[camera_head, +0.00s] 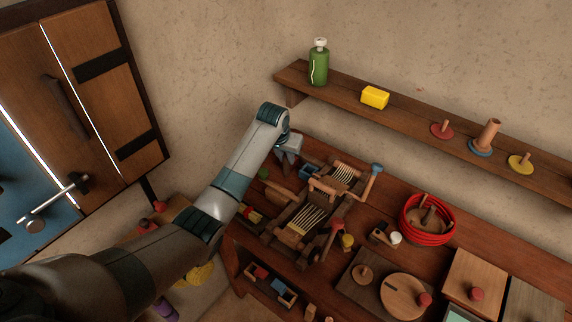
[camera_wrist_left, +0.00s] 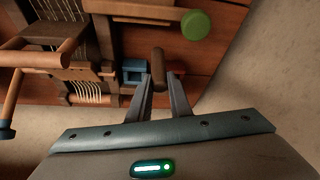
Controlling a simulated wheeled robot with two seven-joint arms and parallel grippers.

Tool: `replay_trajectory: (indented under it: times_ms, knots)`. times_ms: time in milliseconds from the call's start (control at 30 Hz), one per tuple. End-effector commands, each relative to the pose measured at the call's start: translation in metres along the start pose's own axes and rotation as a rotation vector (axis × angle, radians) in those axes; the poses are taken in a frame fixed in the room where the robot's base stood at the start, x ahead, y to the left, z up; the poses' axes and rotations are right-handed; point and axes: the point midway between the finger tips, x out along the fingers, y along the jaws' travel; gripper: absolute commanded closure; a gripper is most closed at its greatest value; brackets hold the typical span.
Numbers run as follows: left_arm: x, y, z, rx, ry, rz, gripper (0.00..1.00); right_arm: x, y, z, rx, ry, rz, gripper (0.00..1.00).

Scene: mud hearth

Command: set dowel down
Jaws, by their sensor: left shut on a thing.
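My left gripper (camera_head: 287,158) reaches over the back left part of the wooden workbench (camera_head: 385,190). In the left wrist view its fingers (camera_wrist_left: 163,95) are shut on a short brown dowel (camera_wrist_left: 158,65), which sticks out beyond the fingertips. In the head view I cannot make out the dowel clearly. A small blue box (camera_wrist_left: 134,70) lies just left of the dowel in the wrist view; it also shows beside the loom in the head view (camera_head: 309,172). Whether the dowel touches the bench I cannot tell. My right gripper is not in view.
A wooden loom (camera_head: 305,215) stands close to my gripper. A green round thing (camera_wrist_left: 195,25) is near the bench edge. A red coil (camera_head: 428,238) and boards lie further right. A wall shelf (camera_head: 410,118) holds a green bottle (camera_head: 318,65), a yellow block (camera_head: 375,97) and pegged discs.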

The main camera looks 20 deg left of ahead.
Motion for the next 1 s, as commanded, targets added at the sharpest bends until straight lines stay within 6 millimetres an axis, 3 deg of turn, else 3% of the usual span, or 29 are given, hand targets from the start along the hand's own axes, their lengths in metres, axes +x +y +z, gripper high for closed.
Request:
replay_trajectory:
  times_ms: [333,767,800,867,1000]
  knots:
    - [0.03,0.0,0.014,0.0,-0.003,-0.001,1.0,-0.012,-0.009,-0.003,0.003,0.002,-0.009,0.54]
    - [0.036,0.0,0.016,0.0,-0.001,0.0,1.0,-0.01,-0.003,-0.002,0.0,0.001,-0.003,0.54]
    - [0.036,0.0,0.016,0.0,-0.001,0.0,0.77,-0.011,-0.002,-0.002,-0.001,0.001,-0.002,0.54]
    - [0.036,0.0,0.016,0.0,-0.001,0.0,0.63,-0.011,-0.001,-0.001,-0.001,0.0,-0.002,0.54]
    - [0.036,0.0,0.016,0.0,-0.001,0.0,0.63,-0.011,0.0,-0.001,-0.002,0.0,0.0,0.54]
